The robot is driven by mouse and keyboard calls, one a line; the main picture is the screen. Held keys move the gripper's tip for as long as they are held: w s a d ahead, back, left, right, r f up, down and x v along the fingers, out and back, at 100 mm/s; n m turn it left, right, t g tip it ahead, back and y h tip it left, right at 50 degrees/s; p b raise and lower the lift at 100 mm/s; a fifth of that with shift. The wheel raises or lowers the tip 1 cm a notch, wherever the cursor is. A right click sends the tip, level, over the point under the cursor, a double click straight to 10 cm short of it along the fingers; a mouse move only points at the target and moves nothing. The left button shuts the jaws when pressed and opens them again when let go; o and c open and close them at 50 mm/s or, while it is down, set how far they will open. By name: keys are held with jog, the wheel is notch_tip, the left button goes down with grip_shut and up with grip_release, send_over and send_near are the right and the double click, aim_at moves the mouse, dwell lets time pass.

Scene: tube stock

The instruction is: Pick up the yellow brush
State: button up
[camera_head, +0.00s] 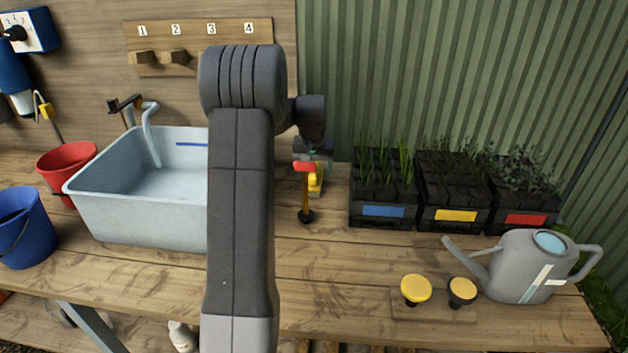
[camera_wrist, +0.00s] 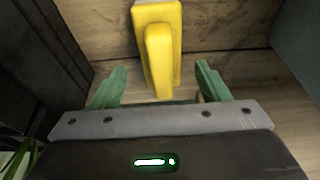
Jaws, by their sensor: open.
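The yellow brush (camera_head: 315,183) is on the wooden bench behind a short upright stick, which partly hides it in the head view. In the wrist view the yellow brush (camera_wrist: 163,40) has a raised, rounded handle that points down between the fingers. My gripper (camera_wrist: 162,70) is open, with one green finger on each side of the handle and a visible gap on both sides. In the head view my gripper (camera_head: 313,154) is just above the brush, and its fingers are mostly hidden.
The upright stick (camera_head: 306,192) with red top and black base stands close in front. A grey sink (camera_head: 105,215) is left; black plant crates (camera_head: 372,220) are right. A watering can (camera_head: 520,275) and yellow-topped knobs (camera_head: 416,288) are at front right. Bench between is clear.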

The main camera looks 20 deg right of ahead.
aim_at(314, 174)
jog(key=x, duration=0.3)
jog(key=shift+f, duration=0.2)
jog(key=c, duration=1.2)
notch_tip(314, 174, up, 10)
jog(key=shift+r+p, duration=0.1)
jog(key=shift+p, duration=0.2)
